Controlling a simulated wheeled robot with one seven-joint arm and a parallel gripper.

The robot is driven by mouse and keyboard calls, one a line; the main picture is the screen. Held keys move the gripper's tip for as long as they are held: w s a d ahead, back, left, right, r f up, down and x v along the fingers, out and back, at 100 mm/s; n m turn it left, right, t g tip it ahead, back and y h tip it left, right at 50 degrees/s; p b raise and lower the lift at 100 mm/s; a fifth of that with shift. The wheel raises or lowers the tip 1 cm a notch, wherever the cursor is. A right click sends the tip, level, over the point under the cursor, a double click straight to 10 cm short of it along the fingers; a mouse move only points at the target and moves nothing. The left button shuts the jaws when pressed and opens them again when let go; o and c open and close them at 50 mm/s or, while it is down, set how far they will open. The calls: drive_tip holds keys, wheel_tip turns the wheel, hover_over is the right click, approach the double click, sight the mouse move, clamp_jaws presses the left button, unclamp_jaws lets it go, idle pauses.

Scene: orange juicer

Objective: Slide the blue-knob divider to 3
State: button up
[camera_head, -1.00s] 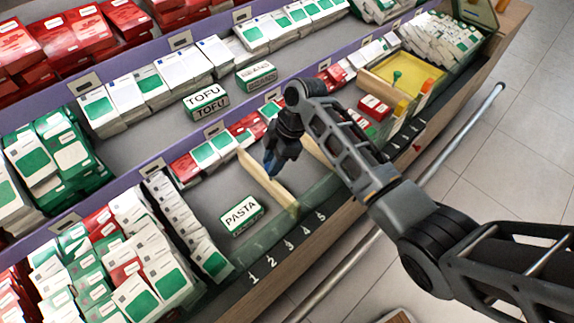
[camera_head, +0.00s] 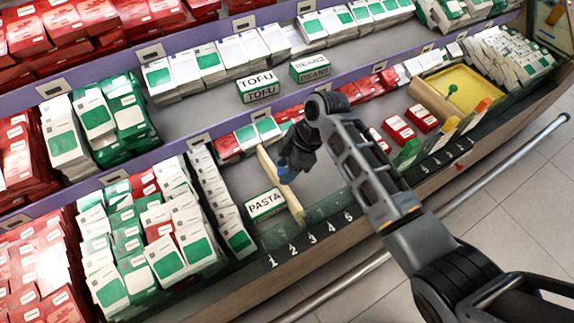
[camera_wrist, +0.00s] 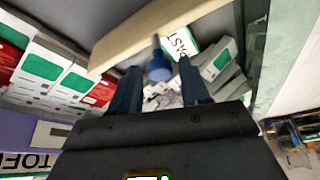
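The blue knob (camera_wrist: 158,68) sits between the two fingers of my gripper (camera_wrist: 157,84) in the wrist view, with a small gap on each side. It stands on a pale wooden divider (camera_wrist: 150,35). In the head view the divider (camera_head: 292,202) runs from the shelf's back toward the front, and its front end is nearest the 3 mark (camera_head: 311,239); the exact alignment is unclear. My gripper (camera_head: 285,178) is over the divider there, pointing down. The PASTA box (camera_head: 265,204) lies just left of the divider, very close to it; contact cannot be told.
White and green boxes (camera_head: 225,212) crowd the left of the shelf. A clear front lip (camera_head: 325,205) edges the shelf. Bare shelf lies right of the divider, partly hidden by my arm. Red boxes (camera_head: 398,130) and a yellow tray (camera_head: 465,90) are farther right.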

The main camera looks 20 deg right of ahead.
drive_tip(key=shift+o, duration=0.8)
drive_tip(key=v, duration=0.7)
drive_tip(key=shift+r, duration=0.4)
drive_tip(key=shift+d, duration=0.15)
